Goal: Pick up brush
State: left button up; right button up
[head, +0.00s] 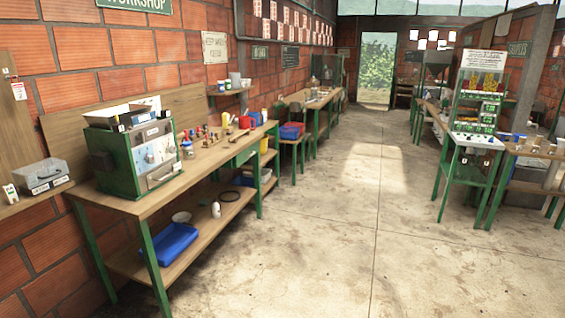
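I cannot make out a brush for certain in the head view. Several small hand tools and parts (201,136) lie on the wooden workbench (150,193) on the left, too small to tell apart, and a brush could be among them. Neither my left nor my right gripper is in view.
A green machine (135,150) stands on the workbench's near end. A blue tray (168,244) is on its lower shelf. A green-legged stand (475,150) and another bench (540,152) are on the right. The concrete floor (340,230) between is clear towards the doorway (377,68).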

aim_at(230, 131)
jog(key=i+z, duration=0.1)
jog(key=i, duration=6.6)
